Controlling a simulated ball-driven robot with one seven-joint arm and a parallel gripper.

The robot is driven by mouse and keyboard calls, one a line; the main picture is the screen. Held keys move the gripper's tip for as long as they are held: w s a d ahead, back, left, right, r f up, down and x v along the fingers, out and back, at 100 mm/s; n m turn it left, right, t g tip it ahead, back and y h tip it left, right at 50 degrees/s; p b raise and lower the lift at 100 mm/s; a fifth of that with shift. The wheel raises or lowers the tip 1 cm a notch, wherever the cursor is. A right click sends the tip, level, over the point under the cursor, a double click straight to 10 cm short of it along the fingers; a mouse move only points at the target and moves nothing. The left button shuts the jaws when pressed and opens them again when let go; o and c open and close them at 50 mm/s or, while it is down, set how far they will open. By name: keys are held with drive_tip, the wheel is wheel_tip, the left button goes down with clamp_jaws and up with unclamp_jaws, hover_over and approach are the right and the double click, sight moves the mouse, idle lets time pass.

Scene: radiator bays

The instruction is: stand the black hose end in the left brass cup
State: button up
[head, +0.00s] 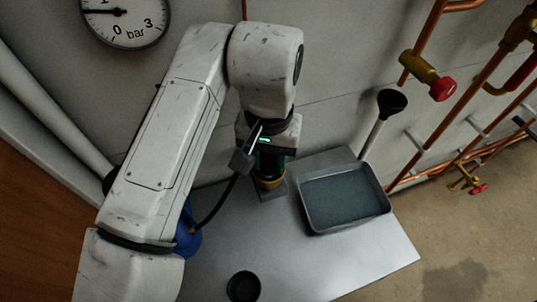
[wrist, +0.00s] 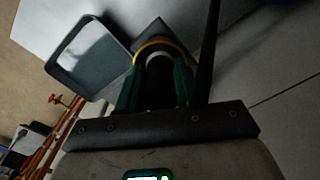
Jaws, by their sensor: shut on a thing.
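My gripper (head: 268,160) points down at the middle of the metal sheet. In the wrist view its green fingers (wrist: 155,90) are shut on the black hose end (wrist: 158,85), with a pale ring at its far end. A brass cup (head: 269,183) on a grey block is directly below the fingers; its yellow rim also shows in the wrist view (wrist: 160,44), around the far end of the fingers. I cannot tell whether the hose end is inside the cup or just above it. A black hose (head: 214,203) curves down left from the gripper. No second brass cup is clear.
A grey tray (head: 385,208) stands right of the cup, with a black-headed plunger (head: 391,103) behind it. A blue object (head: 188,241) is partly behind my arm. A dark round cup (head: 243,287) stands at the front. Copper pipes (head: 427,150) line the right wall.

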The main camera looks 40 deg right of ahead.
drive_tip(key=o, duration=1.1)
wheel_tip(320, 180, up, 13)
drive_tip(key=shift+f, duration=0.2)
